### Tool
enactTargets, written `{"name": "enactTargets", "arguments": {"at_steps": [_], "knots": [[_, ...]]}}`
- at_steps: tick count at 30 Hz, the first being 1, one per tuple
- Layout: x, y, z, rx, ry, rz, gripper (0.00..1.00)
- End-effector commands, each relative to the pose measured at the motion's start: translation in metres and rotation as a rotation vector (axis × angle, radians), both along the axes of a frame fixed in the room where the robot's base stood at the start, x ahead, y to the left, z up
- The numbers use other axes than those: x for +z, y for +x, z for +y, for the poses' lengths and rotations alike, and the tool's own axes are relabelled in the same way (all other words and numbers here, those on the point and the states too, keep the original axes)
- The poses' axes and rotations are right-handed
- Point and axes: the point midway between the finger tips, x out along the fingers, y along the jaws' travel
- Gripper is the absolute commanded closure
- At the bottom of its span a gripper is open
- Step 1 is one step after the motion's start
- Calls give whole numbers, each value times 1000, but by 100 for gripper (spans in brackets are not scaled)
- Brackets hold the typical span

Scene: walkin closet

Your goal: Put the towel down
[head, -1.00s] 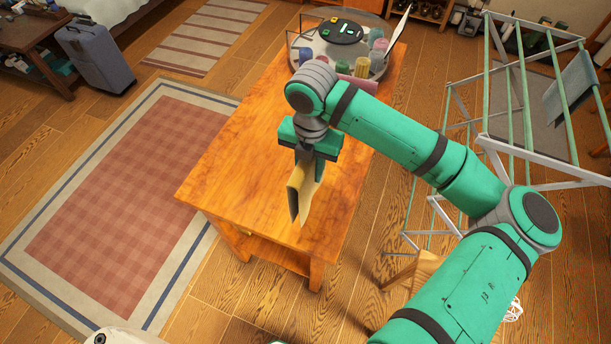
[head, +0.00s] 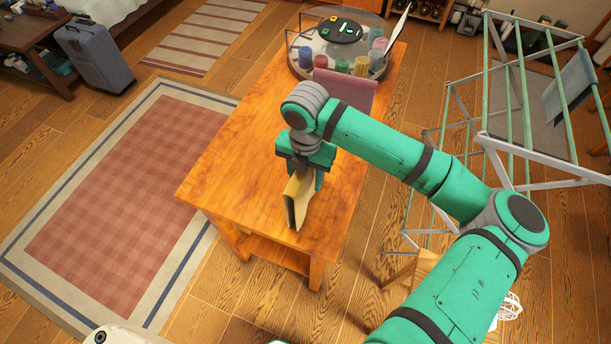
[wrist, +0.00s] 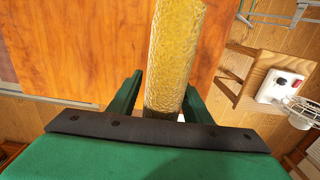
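A yellow-tan towel (head: 300,200) hangs folded from my gripper (head: 305,172), over the front part of the wooden table (head: 240,165). Its lower edge is at or close to the tabletop; I cannot tell whether it touches. In the wrist view the yellow, rough-textured towel (wrist: 174,55) stands between my two fingers (wrist: 163,95). My gripper is shut on its upper part, with a narrow gap showing beside the left finger.
A round tray (head: 330,60) with a dark device and several coloured rolls stands at the table's far end. A pink cloth (head: 346,90) lies before it. A drying rack (head: 500,120) stands right of the table. The table's left side is clear.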

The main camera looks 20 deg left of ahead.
Motion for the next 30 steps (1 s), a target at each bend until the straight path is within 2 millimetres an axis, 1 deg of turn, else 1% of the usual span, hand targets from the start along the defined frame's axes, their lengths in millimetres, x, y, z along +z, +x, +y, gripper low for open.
{"name": "enactTargets", "arguments": {"at_steps": [8,11,13,17,24,27,30], "knots": [[1,0,0,0,0,0,56],[5,0,0,0,0,-1,56],[12,0,0,0,0,-1,56],[33,0,0,1,1,-2,56],[82,1,0,0,0,-2,56],[99,0,0,1,0,-2,56],[111,1,0,0,1,-1,56]]}}
